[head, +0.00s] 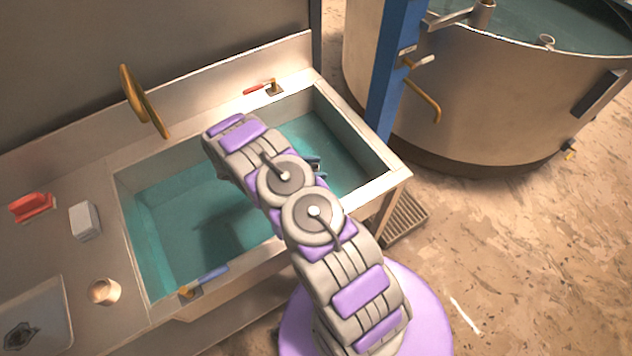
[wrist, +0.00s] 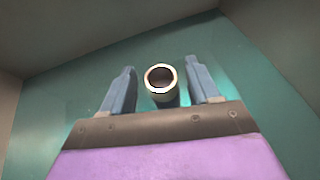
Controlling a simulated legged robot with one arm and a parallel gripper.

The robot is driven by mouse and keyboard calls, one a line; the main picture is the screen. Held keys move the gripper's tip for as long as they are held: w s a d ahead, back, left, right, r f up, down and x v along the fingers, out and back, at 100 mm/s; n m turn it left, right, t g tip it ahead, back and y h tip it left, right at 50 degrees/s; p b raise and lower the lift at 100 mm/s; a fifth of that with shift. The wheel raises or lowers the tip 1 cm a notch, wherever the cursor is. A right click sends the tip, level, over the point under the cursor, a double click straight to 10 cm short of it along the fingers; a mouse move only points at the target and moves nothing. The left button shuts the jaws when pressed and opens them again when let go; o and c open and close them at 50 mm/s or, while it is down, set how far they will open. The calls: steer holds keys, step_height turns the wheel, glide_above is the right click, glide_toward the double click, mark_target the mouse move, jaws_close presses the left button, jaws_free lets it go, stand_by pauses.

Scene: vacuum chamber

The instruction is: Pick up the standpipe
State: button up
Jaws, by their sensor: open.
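The standpipe (wrist: 161,93) shows in the wrist view as a round, open-topped tube with a pale metal rim, seen almost end-on. It rises from the teal bottom of the sink basin (head: 160,262). My gripper (wrist: 160,66) is open, with one blue-grey finger on each side of the tube. There is a visible gap between the tube and each finger. In the head view only a bit of my gripper (head: 316,165) shows past my arm, low in the right part of the basin. The standpipe is hidden behind my arm there.
A brass spout (head: 145,102) stands behind the basin, with a red-handled valve (head: 262,88) on the back rim. A blue handle (head: 208,275) sits on the front rim. A blue post (head: 393,75) rises right.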

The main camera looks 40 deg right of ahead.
steer(key=shift+a, duration=0.4)
steer(key=shift+c, duration=0.4)
steer(key=shift+d, duration=0.45)
steer(key=c, duration=0.9)
steer(key=shift+a, duration=0.3)
jaws_close()
